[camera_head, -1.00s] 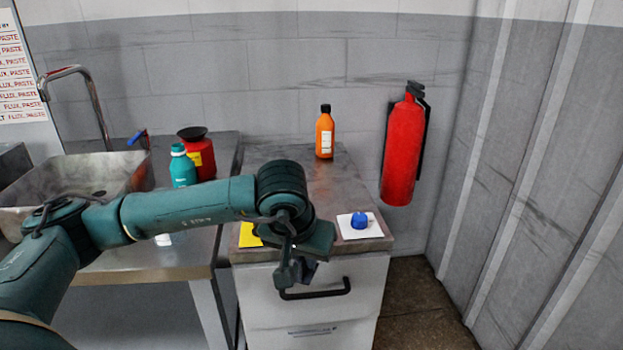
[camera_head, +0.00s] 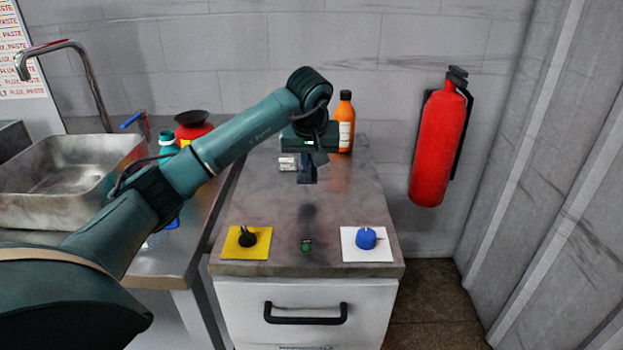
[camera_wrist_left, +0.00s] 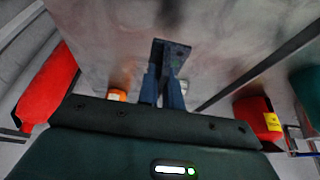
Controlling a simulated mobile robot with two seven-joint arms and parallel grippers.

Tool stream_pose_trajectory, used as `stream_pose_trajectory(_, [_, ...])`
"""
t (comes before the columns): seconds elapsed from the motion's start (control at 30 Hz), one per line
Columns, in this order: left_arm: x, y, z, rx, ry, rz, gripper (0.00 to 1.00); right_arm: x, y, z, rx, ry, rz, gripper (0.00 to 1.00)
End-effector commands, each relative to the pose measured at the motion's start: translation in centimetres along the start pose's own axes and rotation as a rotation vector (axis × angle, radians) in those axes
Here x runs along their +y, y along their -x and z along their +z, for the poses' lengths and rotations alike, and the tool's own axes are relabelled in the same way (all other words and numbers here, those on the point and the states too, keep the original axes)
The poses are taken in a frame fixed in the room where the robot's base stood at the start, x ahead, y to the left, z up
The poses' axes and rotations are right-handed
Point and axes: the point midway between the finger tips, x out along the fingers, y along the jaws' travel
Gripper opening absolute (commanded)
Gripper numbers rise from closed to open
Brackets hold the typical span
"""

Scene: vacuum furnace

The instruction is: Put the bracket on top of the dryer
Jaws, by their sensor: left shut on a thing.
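The dryer (camera_head: 345,195) is a low white cabinet with a grey metal top, standing in the middle of the head view. My left gripper (camera_head: 308,163) reaches in from the left and hangs above the middle of that top. In the left wrist view my left gripper (camera_wrist_left: 163,92) is shut on the bracket (camera_wrist_left: 172,52), a small dark blue-grey plate with holes. The bracket seems to be held above the top, with a dark shadow below it; the exact gap is hard to judge. My right gripper is not in view.
A black knob (camera_head: 247,238) on a yellow plate and a blue knob (camera_head: 366,238) on a white plate sit along the front. An orange bottle (camera_head: 346,120) and a small white object (camera_head: 287,163) are behind. A fire extinguisher (camera_head: 438,145) hangs right; a sink (camera_head: 70,180) is left.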

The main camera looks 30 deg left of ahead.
Motion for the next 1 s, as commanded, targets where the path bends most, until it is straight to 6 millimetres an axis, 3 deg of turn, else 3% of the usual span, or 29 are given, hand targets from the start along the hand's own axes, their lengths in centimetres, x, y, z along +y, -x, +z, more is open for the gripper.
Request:
stream_pose_trajectory(0.4, [0.1,-4.0,1.7,0.001,-0.001,0.003,0.00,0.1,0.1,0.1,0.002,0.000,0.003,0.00])
stream_pose_trajectory(0.77, [0.1,-4.4,1.8,0.004,-0.001,0.002,0.00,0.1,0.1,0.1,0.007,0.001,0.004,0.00])
stream_pose_trajectory(0.8, [0.1,-4.3,1.8,0.002,-0.001,0.002,0.10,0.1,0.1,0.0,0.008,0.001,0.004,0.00])
stream_pose_trajectory(1.0, [0.1,-4.3,1.8,0.002,-0.001,0.002,0.27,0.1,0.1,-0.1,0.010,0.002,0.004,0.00])
